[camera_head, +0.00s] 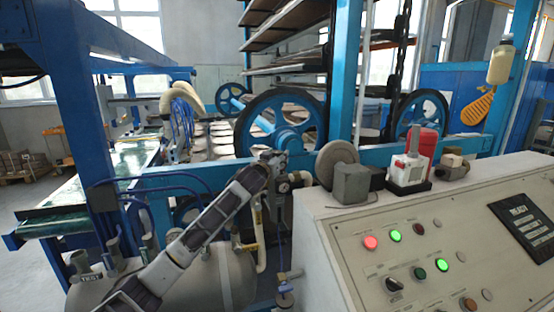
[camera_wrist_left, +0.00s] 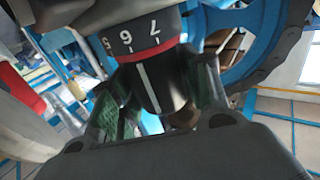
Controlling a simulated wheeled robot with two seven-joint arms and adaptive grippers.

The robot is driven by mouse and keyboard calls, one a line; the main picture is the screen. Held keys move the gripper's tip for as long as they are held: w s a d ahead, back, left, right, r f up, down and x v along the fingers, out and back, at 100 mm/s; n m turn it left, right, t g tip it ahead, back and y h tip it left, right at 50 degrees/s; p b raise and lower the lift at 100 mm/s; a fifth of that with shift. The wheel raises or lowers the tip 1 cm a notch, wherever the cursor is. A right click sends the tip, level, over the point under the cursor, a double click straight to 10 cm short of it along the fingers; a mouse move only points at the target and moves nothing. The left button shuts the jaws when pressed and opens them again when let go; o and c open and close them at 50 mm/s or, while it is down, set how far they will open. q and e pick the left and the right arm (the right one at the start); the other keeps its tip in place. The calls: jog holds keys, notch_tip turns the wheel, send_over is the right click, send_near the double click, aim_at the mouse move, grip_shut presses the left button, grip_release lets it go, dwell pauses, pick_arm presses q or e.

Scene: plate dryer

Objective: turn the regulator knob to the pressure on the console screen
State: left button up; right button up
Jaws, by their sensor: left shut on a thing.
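The regulator knob (camera_wrist_left: 155,85) is a black cylinder with a white line, below a dial ring (camera_wrist_left: 140,35) marked 5, 6 and 7 with a red band, in the left wrist view. The white line points near the 6. My left gripper (camera_wrist_left: 155,110) is shut on the knob, a finger on each side. In the head view my left gripper (camera_head: 272,160) is at the regulator (camera_head: 290,182), beside the console; the knob is hidden there. The console screen (camera_head: 525,225) is dark at the right; its writing is too small to read. My right gripper is out of view.
The beige console (camera_head: 345,225) fills the right, with lit red and green buttons (camera_head: 395,236). A grey box (camera_head: 352,183) and a red-and-white device (camera_head: 412,168) stand on its top. A grey tank (camera_head: 215,275) lies below my left arm. Blue wheels (camera_head: 280,125) stand behind.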

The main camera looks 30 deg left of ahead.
pick_arm(q)
jog(key=shift+y, duration=0.3)
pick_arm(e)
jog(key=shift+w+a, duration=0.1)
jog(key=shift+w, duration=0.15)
pick_arm(q)
jog(key=shift+n+g+y+b, duration=0.65)
jog(key=shift+n+y, duration=0.55)
jog(key=shift+y, duration=0.3)
jog(key=shift+n+g+y+b, duration=0.7)
jog(key=shift+n+y, duration=0.4)
jog(key=shift+y, duration=0.4)
jog(key=shift+n+g+y+b, duration=0.3)
jog(key=shift+n+g+y, duration=0.2)
jog(key=shift+g+y, duration=0.1)
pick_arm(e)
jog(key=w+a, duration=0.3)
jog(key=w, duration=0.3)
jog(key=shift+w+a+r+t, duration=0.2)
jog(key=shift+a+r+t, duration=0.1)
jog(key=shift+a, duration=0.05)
pick_arm(q)
jog(key=o, duration=1)
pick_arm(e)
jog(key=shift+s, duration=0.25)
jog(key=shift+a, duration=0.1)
